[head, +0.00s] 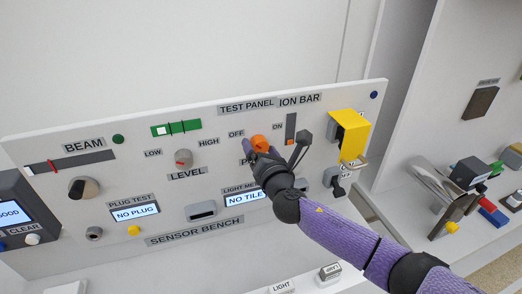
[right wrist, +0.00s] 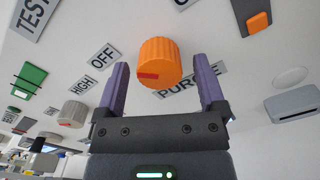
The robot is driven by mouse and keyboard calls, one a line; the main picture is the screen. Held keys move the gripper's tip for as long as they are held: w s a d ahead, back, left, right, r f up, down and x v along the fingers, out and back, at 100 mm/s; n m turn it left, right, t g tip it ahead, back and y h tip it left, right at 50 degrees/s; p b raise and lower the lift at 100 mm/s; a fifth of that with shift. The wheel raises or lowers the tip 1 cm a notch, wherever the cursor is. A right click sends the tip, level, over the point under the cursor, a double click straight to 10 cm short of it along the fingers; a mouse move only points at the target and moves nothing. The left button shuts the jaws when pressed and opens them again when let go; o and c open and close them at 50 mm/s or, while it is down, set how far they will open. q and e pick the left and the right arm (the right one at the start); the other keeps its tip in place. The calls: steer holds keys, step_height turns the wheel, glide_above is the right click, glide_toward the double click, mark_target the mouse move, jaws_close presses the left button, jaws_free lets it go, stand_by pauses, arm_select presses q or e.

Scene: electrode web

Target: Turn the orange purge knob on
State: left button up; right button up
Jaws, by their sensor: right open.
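The orange purge knob (head: 260,142) is on the upright white test panel, between the OFF label (head: 236,133) and the ON label (head: 277,126). In the right wrist view the ribbed knob (right wrist: 159,62) carries a red mark at its lower left, and the PURGE label (right wrist: 188,83) is partly hidden behind it and a finger. My right gripper (right wrist: 161,75) is open, its two purple fingers on either side of the knob with gaps between. In the head view my right gripper (head: 252,152) is at the knob and covers most of the PURGE label. My left gripper is not in view.
A side bench (head: 430,215) with loose parts stands at right.

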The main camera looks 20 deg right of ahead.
steer(key=shift+c, duration=0.2)
jaws_close()
steer(key=shift+m, duration=0.3)
steer(key=m+b, duration=0.1)
steer(key=m, duration=1.2)
steer(key=shift+r+m, duration=0.1)
steer(key=shift+m, duration=0.2)
steer(key=shift+m+p, duration=0.4)
steer(key=shift+m, duration=1.4)
